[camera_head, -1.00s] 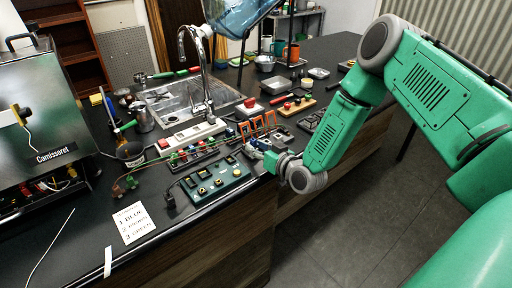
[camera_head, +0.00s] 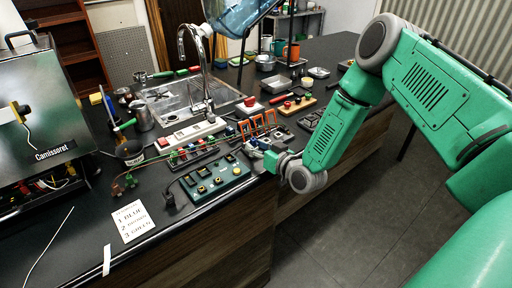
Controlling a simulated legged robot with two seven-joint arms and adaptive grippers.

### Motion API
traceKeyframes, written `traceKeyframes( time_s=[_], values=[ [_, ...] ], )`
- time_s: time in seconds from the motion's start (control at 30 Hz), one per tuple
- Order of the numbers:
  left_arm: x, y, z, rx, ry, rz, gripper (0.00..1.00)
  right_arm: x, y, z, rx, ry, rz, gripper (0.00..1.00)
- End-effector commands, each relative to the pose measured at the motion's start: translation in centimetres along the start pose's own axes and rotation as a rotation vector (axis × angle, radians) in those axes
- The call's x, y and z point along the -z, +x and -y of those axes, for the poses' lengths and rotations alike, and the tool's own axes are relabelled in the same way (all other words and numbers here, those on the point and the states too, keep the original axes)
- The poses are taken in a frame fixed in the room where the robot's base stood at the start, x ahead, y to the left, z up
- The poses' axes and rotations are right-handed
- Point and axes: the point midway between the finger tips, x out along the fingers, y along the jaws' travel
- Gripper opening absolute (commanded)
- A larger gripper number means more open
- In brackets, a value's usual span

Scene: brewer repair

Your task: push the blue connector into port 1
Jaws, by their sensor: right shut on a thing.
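My right gripper (camera_head: 251,147) is at the counter's front edge, just right of a teal box (camera_head: 215,180) with several dark sockets and a yellow button. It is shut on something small. A bluish patch at its fingers fits the blue connector, but the fingers hide most of it. Which socket is port 1 cannot be read, and I cannot tell whether the connector touches a port. A white paper card (camera_head: 132,221) lists "1 BLUE", a second line and "3 GREEN". My left gripper is not in view.
Orange upright clips (camera_head: 258,125) stand just behind my right gripper. A white power strip (camera_head: 191,134) and dark rack (camera_head: 190,153) lie behind the teal box. The open brewer (camera_head: 45,120) stands at left, beside loose wires. A sink (camera_head: 180,100) and tap are behind.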

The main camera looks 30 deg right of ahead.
Motion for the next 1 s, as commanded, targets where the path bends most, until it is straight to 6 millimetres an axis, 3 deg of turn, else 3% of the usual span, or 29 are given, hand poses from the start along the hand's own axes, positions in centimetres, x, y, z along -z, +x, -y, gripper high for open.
traceKeyframes(
  time_s=[0.23, 0.27, 0.3, 0.77, 1.0],
  values=[
    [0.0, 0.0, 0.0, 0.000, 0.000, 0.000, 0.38, -0.5, -0.2, -0.1, -0.001, 0.002, 0.014, 0.10],
    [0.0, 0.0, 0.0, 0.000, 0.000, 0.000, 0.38, -0.5, -0.2, -0.1, -0.001, 0.002, 0.014, 0.39],
    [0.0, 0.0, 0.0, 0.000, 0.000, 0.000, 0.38, -0.6, -0.2, -0.1, -0.001, 0.002, 0.014, 0.53],
    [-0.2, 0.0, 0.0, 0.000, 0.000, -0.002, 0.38, -0.8, -0.6, -0.3, -0.006, 0.002, 0.021, 0.53],
    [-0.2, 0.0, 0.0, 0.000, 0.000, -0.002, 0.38, -0.8, -4.4, -0.2, -0.006, 0.004, 0.024, 0.53]
  ],
)
